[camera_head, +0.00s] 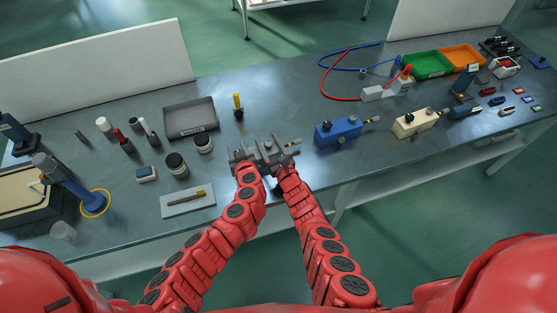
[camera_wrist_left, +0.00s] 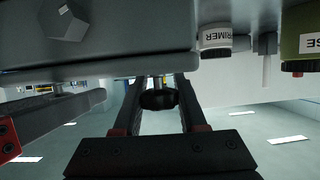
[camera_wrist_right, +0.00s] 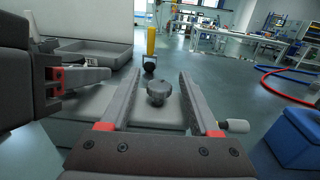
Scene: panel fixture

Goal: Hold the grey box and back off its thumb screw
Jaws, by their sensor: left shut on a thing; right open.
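The grey box (camera_head: 267,152) sits at the front middle of the bench. Its round, dark grey thumb screw (camera_wrist_right: 158,92) stands on top in the right wrist view. My left gripper (camera_head: 246,163) is shut on the grey box at its left side; its fingers also show in the left wrist view (camera_wrist_left: 158,108), where the exact contact is unclear. A dark round knob (camera_wrist_left: 158,98) shows between those fingers. My right gripper (camera_wrist_right: 158,100) is open, one finger on each side of the thumb screw, with gaps visible. A pale cylinder (camera_wrist_right: 235,126) sticks out at the box's right.
A blue box (camera_head: 338,132) and a cream box (camera_head: 415,122) stand to the right. A grey tray (camera_head: 190,118), a yellow-handled tool (camera_head: 238,104) and jars (camera_head: 177,165) stand behind and left. A white plate (camera_head: 188,202) lies at the front left.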

